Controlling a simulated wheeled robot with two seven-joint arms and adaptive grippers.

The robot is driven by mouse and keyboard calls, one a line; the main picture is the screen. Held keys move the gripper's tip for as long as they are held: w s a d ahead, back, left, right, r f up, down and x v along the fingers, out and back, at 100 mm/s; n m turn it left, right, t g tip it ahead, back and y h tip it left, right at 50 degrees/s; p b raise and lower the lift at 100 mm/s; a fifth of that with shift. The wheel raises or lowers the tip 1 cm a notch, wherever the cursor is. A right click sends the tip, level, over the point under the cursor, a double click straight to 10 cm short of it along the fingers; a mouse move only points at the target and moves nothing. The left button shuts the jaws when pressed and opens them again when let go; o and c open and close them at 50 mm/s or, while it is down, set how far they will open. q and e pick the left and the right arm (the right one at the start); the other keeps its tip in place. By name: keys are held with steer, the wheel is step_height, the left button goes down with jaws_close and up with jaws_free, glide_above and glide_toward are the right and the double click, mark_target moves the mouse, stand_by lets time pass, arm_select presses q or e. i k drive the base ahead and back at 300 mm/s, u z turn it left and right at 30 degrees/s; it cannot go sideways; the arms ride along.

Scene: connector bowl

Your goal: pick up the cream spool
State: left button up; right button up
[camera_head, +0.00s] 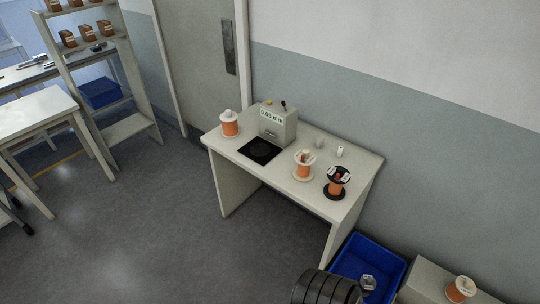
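Neither of my grippers shows in this view. A spool with pale cream flanges and an orange winding (304,171) stands upright on the white table (233,157), right of the black square pad. A similar spool with a black flange (336,188) stands to its right. Another pale-flanged orange spool (229,128) stands at the table's left end. A further pale-flanged spool (461,289) sits on a light box at the lower right. I cannot tell exact flange shades apart at this size.
A grey machine (278,125) with a display stands at the table's back, behind the black pad (260,151). Two small white items (339,152) lie near the back edge. A blue bin (368,262) is on the floor right of the table. Grey floor in front is clear.

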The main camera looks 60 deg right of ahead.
mark_target(303, 173)
steer(key=z, duration=0.25)
steer(key=i, duration=1.45)
steer(key=z, duration=1.7)
steer(key=i, duration=0.85)
steer(key=z, duration=0.9)
